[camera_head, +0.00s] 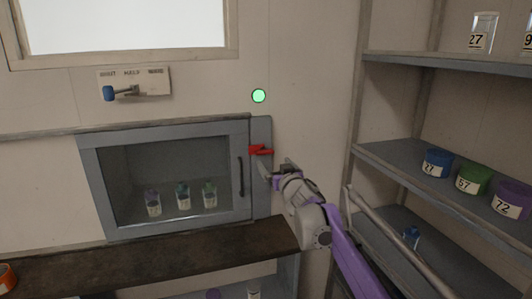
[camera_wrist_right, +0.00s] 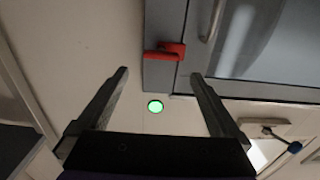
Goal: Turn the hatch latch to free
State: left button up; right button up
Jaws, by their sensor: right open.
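The red hatch latch (camera_head: 260,150) sits on the grey strip at the right edge of the hatch (camera_head: 90,190). It lies roughly level in the head view, and it also shows in the right wrist view (camera_wrist_right: 168,51). My right gripper (camera_head: 276,168) is just below and right of the latch, apart from it as far as I can tell. In the right wrist view its two fingers (camera_wrist_right: 155,90) are spread with nothing between them, and the latch is beyond the tips. The hatch door with its dark handle (camera_head: 240,176) appears closed. My left gripper is not in view.
A green lamp (camera_head: 259,96) glows on the wall above the latch. A selector lever with a blue knob (camera_head: 109,93) is at upper left. Small jars (camera_head: 183,196) stand behind the hatch glass. A dark ledge (camera_head: 150,262) runs below. Shelves (camera_head: 400,178) with labelled tubs stand at right.

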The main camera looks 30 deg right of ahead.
aim_at(266, 153)
jog(key=p+x, duration=0.2)
jog(key=x, duration=0.8)
jog(key=shift+w, duration=0.25)
jog(key=c, duration=1.2)
